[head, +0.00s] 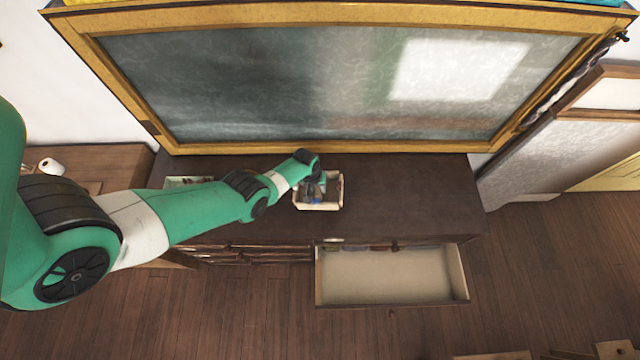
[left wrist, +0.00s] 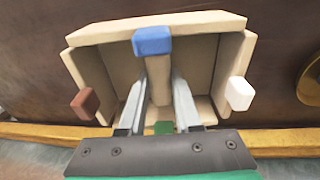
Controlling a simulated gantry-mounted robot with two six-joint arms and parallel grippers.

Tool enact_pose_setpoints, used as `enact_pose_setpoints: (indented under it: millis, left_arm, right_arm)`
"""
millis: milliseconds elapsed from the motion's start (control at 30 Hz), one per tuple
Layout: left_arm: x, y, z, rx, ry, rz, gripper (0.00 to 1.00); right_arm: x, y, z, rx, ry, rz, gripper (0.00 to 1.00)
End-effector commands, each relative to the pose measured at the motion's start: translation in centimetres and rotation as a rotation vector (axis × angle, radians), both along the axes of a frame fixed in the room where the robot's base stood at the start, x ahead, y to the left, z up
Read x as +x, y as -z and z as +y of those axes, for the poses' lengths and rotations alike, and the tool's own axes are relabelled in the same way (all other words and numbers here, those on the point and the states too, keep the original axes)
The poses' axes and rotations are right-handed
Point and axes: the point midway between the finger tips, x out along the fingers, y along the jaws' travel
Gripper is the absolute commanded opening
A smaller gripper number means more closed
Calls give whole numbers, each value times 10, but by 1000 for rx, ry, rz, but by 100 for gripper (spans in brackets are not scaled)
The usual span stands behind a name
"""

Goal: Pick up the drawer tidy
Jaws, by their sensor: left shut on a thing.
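The drawer tidy (head: 320,206) is a small beige open box over the dark top of the dresser, near its middle. In the left wrist view the drawer tidy (left wrist: 205,25) fills the middle, with blue, brown, white and green blocks around its rim and centre. My left gripper (head: 316,190) reaches down into it from the left. Its two fingers (left wrist: 158,92) are shut on the tidy's central upright piece, one on each side. Whether the tidy touches the dresser top cannot be told. My right gripper is not in view.
The dresser top (head: 420,195) is clear to the right. An open, pale-lined drawer (head: 390,278) juts out in front. A light tray (head: 185,182) lies behind my left arm. A large framed board (head: 330,85) stands along the back.

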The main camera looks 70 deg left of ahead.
Motion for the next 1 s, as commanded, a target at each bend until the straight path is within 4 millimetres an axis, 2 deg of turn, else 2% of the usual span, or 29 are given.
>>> enact_pose_setpoints:
  millis: [33,100,200,400,633,1000]
  left_arm:
    - [-6,-27,-5,0,1,0,0]
    - [-15,-41,-12,-1,1,0,0]
    - [-28,-60,-22,0,1,0,0]
    - [-70,-77,-55,-1,1,2,0]
    - [-94,-85,-75,0,0,-1,0]
    - [-98,-84,-78,1,0,-2,0]
  right_arm:
    - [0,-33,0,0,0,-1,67]
    - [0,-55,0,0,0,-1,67]
    - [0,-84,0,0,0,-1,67]
    - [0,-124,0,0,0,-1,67]
    - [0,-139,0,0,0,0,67]
    - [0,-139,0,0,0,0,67]
